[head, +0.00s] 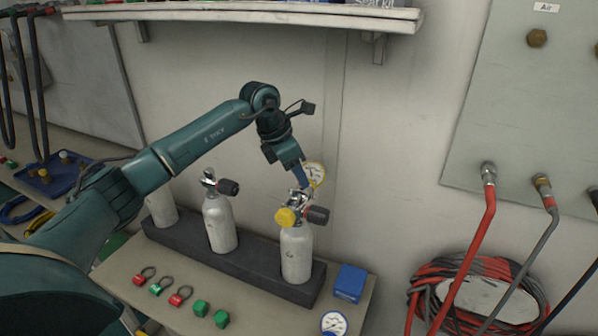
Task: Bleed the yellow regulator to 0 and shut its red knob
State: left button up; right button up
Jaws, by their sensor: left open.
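The yellow regulator (287,217) sits on top of the right-hand white cylinder (297,253), its round yellow part facing front-left. A dark, faintly reddish knob (318,215) sticks out on its right side; its exact colour is hard to tell. A yellow-rimmed gauge (315,173) stands just above and behind it; the needle reading is too small to tell. My left gripper (302,182) is open and points down just above the regulator's metal top, beside the gauge. The fingertips overlap the valve in view, so I cannot tell if they touch. My right gripper is out of view.
Two more white cylinders (220,225) stand in the dark rack (270,277). A shelf (250,14) hangs above; red hoses (475,235) hang at right.

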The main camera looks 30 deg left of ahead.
pick_arm(q)
jog(key=shift+w+d+f, duration=0.15)
jog(key=shift+w+f, duration=0.05)
jog(key=shift+f, duration=0.35)
grip_shut()
